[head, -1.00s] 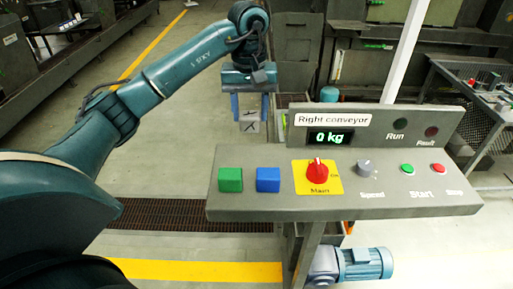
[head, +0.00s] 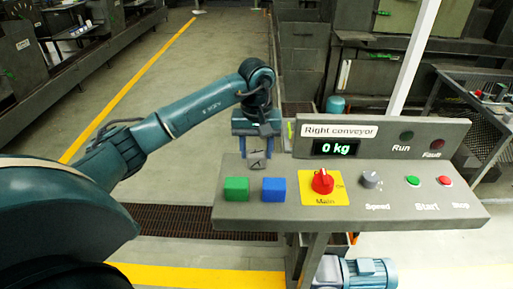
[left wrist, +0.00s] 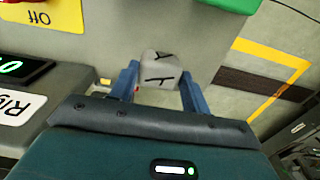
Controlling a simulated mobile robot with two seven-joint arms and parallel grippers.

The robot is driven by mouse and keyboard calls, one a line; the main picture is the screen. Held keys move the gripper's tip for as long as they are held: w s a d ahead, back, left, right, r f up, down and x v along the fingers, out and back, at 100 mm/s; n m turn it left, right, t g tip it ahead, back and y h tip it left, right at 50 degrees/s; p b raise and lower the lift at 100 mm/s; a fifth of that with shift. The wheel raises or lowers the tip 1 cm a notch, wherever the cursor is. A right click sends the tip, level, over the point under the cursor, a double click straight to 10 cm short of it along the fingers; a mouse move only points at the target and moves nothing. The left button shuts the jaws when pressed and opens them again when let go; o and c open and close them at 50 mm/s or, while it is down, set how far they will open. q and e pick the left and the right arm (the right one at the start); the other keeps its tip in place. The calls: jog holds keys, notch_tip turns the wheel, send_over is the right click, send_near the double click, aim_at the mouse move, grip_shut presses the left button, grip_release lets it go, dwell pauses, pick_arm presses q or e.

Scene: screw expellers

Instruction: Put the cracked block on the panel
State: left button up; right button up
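The cracked block (head: 257,161) is a small light grey cube with black crack lines. My left gripper (head: 256,153) is shut on it, with blue fingers on either side. In the left wrist view the cracked block (left wrist: 160,70) sits between the fingertips. In the head view it overlaps the back left edge of the grey panel (head: 225,213). I cannot tell whether it touches the panel. My right gripper is not in view.
A red main switch (head: 323,182) on a yellow plate, a speed knob (head: 371,178), a green start button (head: 413,181) and a red stop button (head: 445,181) are on the panel. A display (head: 335,147) reading 0 kg stands behind. The panel surface behind the green and blue blocks is bare.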

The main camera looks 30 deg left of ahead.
aim_at(256, 152)
pick_arm(q)
jog(key=o, duration=0.4)
jog(key=shift+o, duration=0.2)
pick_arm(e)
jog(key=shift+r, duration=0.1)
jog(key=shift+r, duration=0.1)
pick_arm(q)
jog(key=shift+r+p, duration=0.3)
jog(key=shift+p, duration=0.05)
jog(key=shift+r+b, duration=0.3)
jog(key=shift+r, duration=0.1)
notch_tip(256, 152, up, 11)
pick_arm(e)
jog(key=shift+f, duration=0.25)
pick_arm(q)
jog(key=shift+f, duration=0.1)
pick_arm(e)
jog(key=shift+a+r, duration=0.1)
